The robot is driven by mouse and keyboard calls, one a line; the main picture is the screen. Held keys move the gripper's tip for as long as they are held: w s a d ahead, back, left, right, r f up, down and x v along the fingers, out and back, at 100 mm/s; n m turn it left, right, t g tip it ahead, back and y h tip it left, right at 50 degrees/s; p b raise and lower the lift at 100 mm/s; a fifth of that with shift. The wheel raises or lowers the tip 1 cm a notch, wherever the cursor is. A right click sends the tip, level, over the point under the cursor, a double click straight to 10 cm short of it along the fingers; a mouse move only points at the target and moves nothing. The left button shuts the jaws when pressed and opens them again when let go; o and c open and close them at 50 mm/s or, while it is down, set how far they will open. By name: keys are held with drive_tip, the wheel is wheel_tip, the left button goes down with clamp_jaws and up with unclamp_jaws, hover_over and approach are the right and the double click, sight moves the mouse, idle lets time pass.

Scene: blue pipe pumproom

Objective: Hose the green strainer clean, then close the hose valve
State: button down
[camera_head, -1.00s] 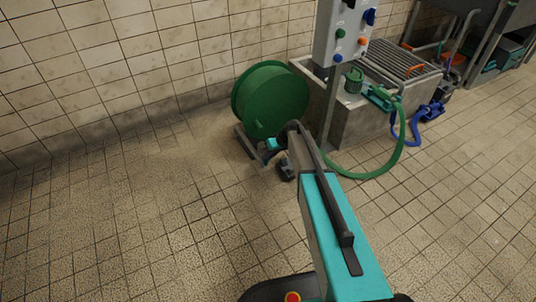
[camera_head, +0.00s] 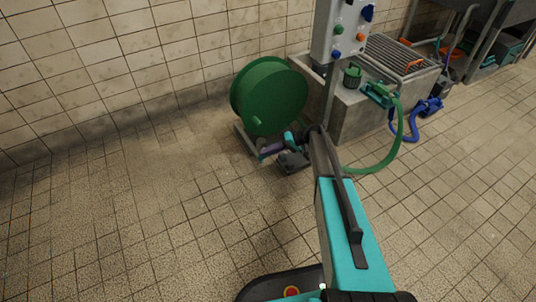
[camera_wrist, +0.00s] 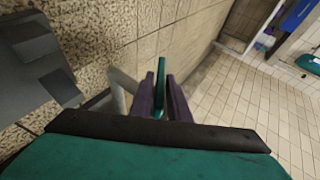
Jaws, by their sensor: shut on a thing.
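The strainer (camera_head: 352,76), dark with a green top, stands upright on the ledge of the concrete trough. A green spray nozzle (camera_head: 378,94) lies beside it, and the green hose (camera_head: 385,160) loops from it to the floor. My gripper (camera_head: 266,149) is low beside the green hose reel (camera_head: 270,96), partly hidden by my own arm. In the wrist view, my purple fingers (camera_wrist: 163,95) are shut on a slim green lever (camera_wrist: 161,73), which looks like the hose valve's handle. The valve body is mostly hidden.
A control box (camera_head: 342,32) on a post stands between the reel and the trough (camera_head: 362,118). A metal grate (camera_head: 398,58) covers the trough, and a blue hose (camera_head: 412,125) lies at its right. The tiled floor at left and in front is clear.

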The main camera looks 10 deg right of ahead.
drive_tip(key=shift+f+m+y+b, duration=0.35)
drive_tip(key=shift+y+b, duration=0.65)
drive_tip(key=shift+b, duration=0.9)
drive_tip(key=y+b, duration=0.2)
drive_tip(key=b, duration=0.3)
drive_tip(key=shift+f+m, duration=0.1)
drive_tip(key=shift+m, duration=0.15)
drive_tip(key=shift+s+r+y+b, duration=0.15)
drive_tip(key=shift+y+b, duration=0.45)
drive_tip(key=shift+b, duration=1)
drive_tip(key=c, duration=1.8)
unclamp_jaws()
drive_tip(key=shift+c, duration=0.2)
drive_tip(key=shift+r, duration=0.25)
